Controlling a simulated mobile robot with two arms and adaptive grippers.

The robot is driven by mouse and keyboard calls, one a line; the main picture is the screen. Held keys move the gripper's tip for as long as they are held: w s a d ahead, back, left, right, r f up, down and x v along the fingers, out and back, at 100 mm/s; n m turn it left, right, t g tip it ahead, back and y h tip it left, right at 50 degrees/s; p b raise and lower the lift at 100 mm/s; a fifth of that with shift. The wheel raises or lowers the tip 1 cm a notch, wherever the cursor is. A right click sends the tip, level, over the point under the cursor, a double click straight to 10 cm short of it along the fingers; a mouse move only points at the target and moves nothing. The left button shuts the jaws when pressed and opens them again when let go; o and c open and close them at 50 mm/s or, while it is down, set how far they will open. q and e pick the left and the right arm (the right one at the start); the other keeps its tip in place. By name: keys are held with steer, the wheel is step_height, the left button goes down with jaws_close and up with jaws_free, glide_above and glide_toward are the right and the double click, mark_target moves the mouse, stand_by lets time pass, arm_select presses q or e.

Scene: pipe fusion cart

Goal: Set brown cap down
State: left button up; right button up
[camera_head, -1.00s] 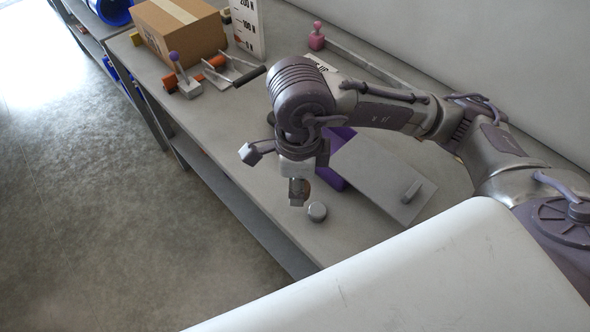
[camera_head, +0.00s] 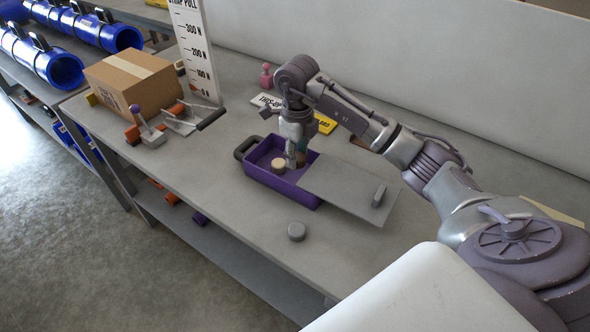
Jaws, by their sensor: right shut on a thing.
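My right gripper (camera_head: 291,162) points down over the open part of a purple box (camera_head: 285,188), low at or inside its opening. It is shut on a small brown cap (camera_head: 301,159), which shows only in part beside the fingers. A tan round cap (camera_head: 278,164) is in the box, just left of the fingers. Whether the brown cap touches the box floor I cannot tell. My left gripper is not in view.
A grey lid plate (camera_head: 345,190) with a handle covers the box's right part. A cardboard box (camera_head: 130,85), clamp tools (camera_head: 185,122) and a force scale board (camera_head: 193,50) stand left. Bare bench lies front left.

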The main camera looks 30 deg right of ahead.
mark_target(297, 178)
steer(key=shift+f, duration=1.25)
step_height(297, 178, down, 2)
steer(key=shift+f+p, duration=0.1)
steer(key=shift+p, duration=0.3)
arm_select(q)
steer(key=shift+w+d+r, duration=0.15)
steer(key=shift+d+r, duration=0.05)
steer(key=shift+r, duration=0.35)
arm_select(e)
steer(key=shift+f, duration=0.4)
steer(key=shift+f, duration=0.2)
steer(key=o, duration=0.8)
steer(key=shift+r, duration=0.1)
steer(key=shift+c, duration=0.2)
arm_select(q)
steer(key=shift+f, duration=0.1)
arm_select(e)
steer(key=shift+r, duration=0.1)
